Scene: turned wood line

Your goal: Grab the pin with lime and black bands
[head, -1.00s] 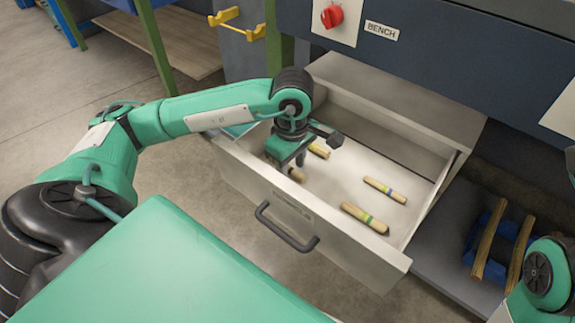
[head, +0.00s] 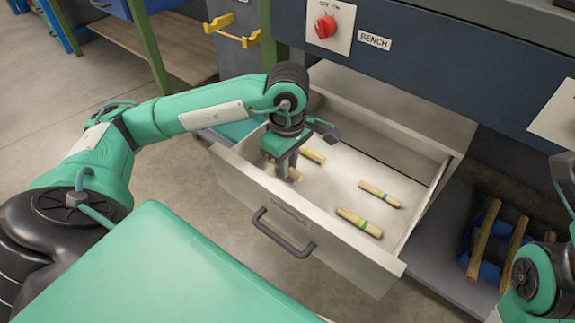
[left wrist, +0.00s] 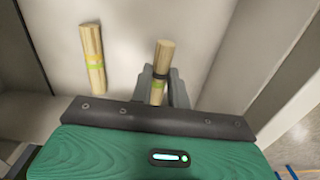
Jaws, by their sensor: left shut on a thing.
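A wooden pin (left wrist: 162,58) with a black band and a lime band is between the fingers of my left gripper (left wrist: 160,92) in the left wrist view. The gripper is shut on it. In the head view my left gripper (head: 287,168) is inside the open drawer near its front wall, and only part of the held pin (head: 295,175) shows. A second pin (left wrist: 92,58) with lime-yellow banding lies just beside it, apart from the fingers; it also shows in the head view (head: 313,156). My right gripper is out of view.
The drawer (head: 335,243) stands open below the bench. Two more pins lie in it to the right, one with a blue band (head: 380,194) and one with green and blue bands (head: 360,222). The drawer walls rise close around my left gripper.

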